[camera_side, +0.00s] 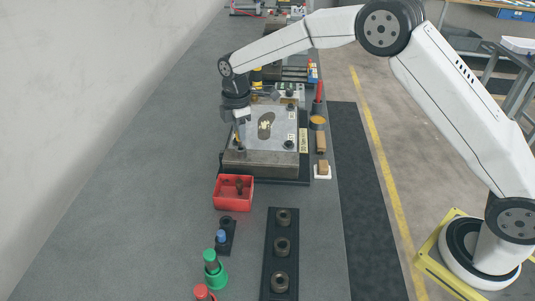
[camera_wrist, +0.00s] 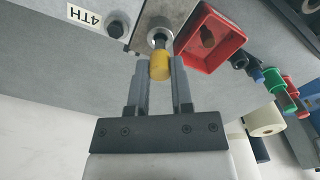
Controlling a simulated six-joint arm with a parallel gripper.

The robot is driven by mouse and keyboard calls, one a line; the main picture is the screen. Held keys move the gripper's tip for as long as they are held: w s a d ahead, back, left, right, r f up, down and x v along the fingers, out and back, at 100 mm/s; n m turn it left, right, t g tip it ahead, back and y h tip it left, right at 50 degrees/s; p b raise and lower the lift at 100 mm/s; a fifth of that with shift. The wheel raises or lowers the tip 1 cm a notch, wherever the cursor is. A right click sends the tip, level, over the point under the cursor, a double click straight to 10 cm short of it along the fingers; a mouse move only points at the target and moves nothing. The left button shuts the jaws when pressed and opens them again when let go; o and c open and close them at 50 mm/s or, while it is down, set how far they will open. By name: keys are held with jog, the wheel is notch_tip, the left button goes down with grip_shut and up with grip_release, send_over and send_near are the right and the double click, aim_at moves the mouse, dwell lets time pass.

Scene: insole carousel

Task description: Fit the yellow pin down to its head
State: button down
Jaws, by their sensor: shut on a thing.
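The yellow pin (camera_wrist: 160,67) is between the fingertips of my gripper (camera_wrist: 160,72) in the wrist view, and the jaws are shut on it. Beyond the yellow part is a light metal ring (camera_wrist: 160,37) with a dark hole, set in the plate near its edge. A short grey stretch shows between the yellow part and the ring; I cannot tell how deep the pin's tip sits. In the side view my gripper (camera_side: 240,142) points down over the near left corner of the fixture block (camera_side: 262,163). The pin is too small to make out there.
A red bin (camera_side: 233,204) with a dark piece inside stands just in front of the block; it also shows in the wrist view (camera_wrist: 184,48). A dark rack with several rings (camera_side: 267,262) and green (camera_side: 215,272) and red (camera_side: 202,292) parts stand nearer. The bench left is clear.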

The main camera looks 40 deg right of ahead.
jog(key=shift+f, duration=1.4)
jog(key=shift+c, duration=2.1)
grip_release()
jog(key=shift+r, duration=0.1)
notch_tip(320, 180, up, 7)
jog(key=shift+f, duration=0.1)
jog(key=shift+r, duration=0.4)
